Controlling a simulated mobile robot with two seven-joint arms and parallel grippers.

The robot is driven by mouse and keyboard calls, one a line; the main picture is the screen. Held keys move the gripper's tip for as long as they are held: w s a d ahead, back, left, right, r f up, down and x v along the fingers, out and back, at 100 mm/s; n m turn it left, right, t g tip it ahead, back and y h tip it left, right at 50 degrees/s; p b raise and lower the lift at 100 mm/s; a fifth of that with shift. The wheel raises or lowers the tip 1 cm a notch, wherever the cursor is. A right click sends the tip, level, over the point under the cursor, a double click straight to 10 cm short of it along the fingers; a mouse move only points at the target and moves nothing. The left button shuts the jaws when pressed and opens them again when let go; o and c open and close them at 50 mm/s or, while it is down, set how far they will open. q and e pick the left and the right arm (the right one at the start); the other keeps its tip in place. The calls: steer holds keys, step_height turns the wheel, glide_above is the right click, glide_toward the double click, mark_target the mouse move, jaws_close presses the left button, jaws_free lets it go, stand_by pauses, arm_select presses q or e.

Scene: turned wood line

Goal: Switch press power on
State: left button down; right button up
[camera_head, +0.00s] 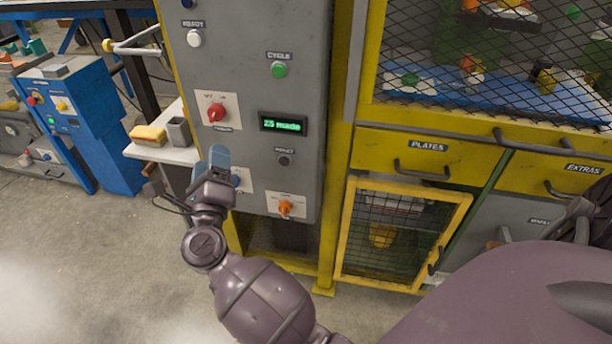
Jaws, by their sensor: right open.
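A grey control panel (245,80) on a yellow-framed machine faces me. It carries a red rotary switch (216,112) on a white plate; the small label below it is too blurred to read. Lower down is an orange knob (285,208) on another white plate. A further white plate (244,180) is partly hidden behind my right gripper. My right gripper (219,158), with blue fingertips, is open and empty, in front of the panel's lower left, below the red switch. Whether it touches the panel is unclear. My left gripper is not in view.
The panel also has a green CYCLE button (279,69), a white button (194,38), a lit display (283,124) and a dark button (285,160). A small shelf (165,152) holds a yellow sponge (148,135) and grey cup (179,131). Drawers (420,165) and a mesh door (392,240) stand right.

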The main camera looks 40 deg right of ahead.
steer(key=s+d+r+n+t+y+p, duration=0.25)
steer(key=s+r+n+t, duration=0.2)
steer(key=n, duration=0.25)
arm_select(q)
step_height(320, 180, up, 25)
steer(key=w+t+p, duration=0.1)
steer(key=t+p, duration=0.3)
steer(key=p, duration=0.6)
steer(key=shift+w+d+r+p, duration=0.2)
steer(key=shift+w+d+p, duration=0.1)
steer(key=shift+p, duration=0.1)
arm_select(e)
steer(key=s+d+f+n+g+y, duration=0.1)
steer(key=s+f+n+g+y, duration=0.1)
steer(key=s+n+y, duration=0.4)
steer(key=s+d+f+n+g+y, duration=0.2)
steer(key=s+n+y, duration=0.3)
steer(key=s+n, duration=0.5)
steer(key=f+n, duration=0.1)
steer(key=n, duration=0.4)
steer(key=shift+f+y, duration=0.15)
steer(key=shift+y, duration=0.2)
steer(key=shift+n+g, duration=0.3)
steer(key=shift+g, duration=0.05)
